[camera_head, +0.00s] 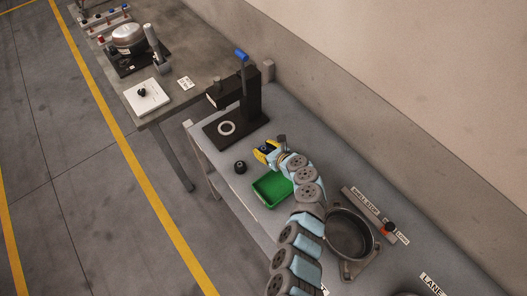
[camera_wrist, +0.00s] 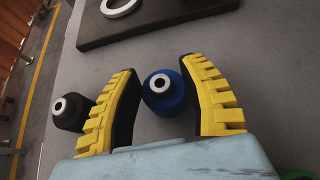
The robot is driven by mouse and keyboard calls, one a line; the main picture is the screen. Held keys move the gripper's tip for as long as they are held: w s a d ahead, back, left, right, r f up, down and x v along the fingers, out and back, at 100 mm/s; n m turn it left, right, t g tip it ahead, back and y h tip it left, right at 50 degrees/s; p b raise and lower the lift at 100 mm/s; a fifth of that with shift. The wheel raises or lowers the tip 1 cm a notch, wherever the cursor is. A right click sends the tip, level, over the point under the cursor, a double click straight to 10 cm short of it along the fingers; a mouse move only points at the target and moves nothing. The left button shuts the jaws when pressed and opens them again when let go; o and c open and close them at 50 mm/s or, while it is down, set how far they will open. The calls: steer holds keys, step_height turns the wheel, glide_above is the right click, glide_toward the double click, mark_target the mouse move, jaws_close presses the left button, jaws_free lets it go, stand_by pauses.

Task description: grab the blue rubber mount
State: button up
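The blue rubber mount (camera_wrist: 163,94) is a short blue cylinder with a pale metal ring and dark hole on top. In the wrist view it stands upright on the grey bench between the two yellow-and-black fingers of my gripper (camera_wrist: 158,66). The fingers are apart, one on each side of it, with narrow gaps showing, so my gripper looks open around it. In the head view my gripper (camera_head: 264,151) is low over the bench, and its fingers mostly hide the mount. A black mount (camera_wrist: 70,112) stands just outside the left finger; it also shows in the head view (camera_head: 240,167).
A green tray (camera_head: 257,194) lies close in front of my gripper. A black press stand (camera_head: 221,136) with a white ring is behind it. A small grey cylinder (camera_head: 282,140) stands close by on the right. A round metal housing (camera_head: 350,234) is farther right.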

steer(key=c, duration=0.4)
steer(key=shift+o, duration=0.2)
steer(key=shift+r, duration=0.1)
